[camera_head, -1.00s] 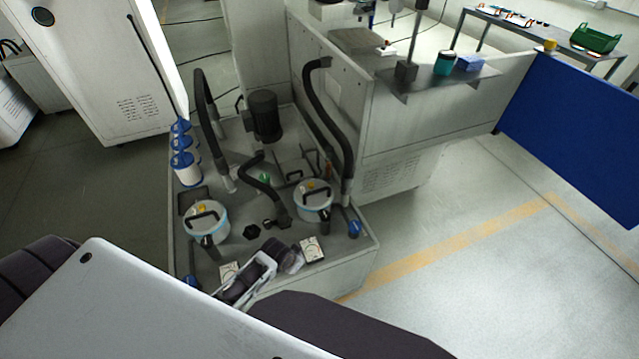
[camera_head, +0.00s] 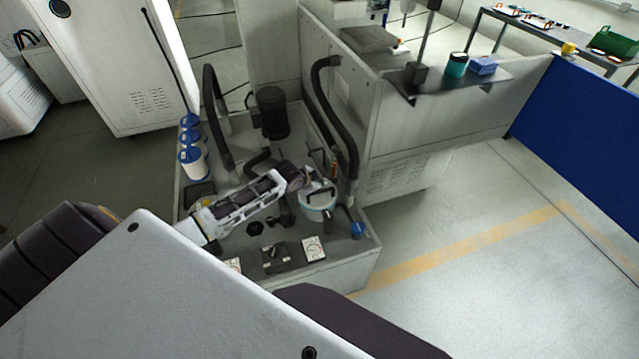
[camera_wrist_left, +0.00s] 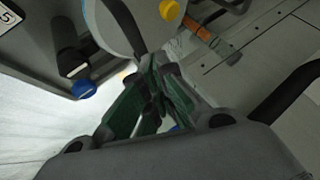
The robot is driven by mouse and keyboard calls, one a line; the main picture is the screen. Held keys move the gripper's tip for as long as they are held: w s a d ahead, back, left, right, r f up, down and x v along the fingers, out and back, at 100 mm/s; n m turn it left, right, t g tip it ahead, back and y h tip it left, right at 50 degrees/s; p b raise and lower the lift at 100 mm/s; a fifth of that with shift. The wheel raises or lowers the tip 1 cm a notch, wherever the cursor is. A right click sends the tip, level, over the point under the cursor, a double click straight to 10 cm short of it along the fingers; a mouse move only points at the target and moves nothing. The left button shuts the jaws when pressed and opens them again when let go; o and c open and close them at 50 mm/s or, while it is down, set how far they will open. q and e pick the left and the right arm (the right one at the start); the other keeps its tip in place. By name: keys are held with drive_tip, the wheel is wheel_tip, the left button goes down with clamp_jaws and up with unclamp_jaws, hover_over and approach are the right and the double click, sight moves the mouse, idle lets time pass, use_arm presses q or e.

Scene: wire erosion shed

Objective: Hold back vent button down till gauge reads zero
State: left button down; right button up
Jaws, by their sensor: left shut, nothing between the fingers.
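My left gripper (camera_head: 314,184) is shut and empty, over the lid of the right-hand white canister (camera_head: 316,212) in the head view. In the left wrist view, the closed green-padded fingers (camera_wrist_left: 152,82) are close to the canister lid (camera_wrist_left: 150,28) and its dark handle (camera_wrist_left: 121,20). A yellow button (camera_wrist_left: 171,10) is on that lid, to the upper right of the fingertips; I see no contact with it. In the head view the gripper hides it. A white square gauge (camera_head: 313,248) stands at the tank's front; its reading is too small to tell. My right gripper is not in view.
My left arm covers the other canister. A black hose (camera_head: 343,110) rises beside the right-hand canister. A blue knob (camera_head: 358,230) is right of it and also shows in the wrist view (camera_wrist_left: 83,90). Blue-and-white cylinders (camera_head: 193,160) stand at the tank's left edge.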

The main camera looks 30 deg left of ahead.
use_arm(q)
drive_tip(key=w+a+r+m+t, duration=0.1)
drive_tip(key=w+a+r, duration=0.3)
drive_tip(key=w, duration=0.1)
drive_tip(key=shift+w+r, duration=0.3)
drive_tip(key=shift+w, duration=0.05)
drive_tip(key=shift+f, duration=0.25)
drive_tip(key=shift+f+b, duration=2.95)
drive_tip(key=shift+b, duration=0.1)
drive_tip(key=shift+f+b, duration=0.45)
drive_tip(key=shift+f, duration=0.7)
drive_tip(key=shift+f, duration=0.45)
drive_tip(key=shift+f, duration=0.6)
idle(1.6)
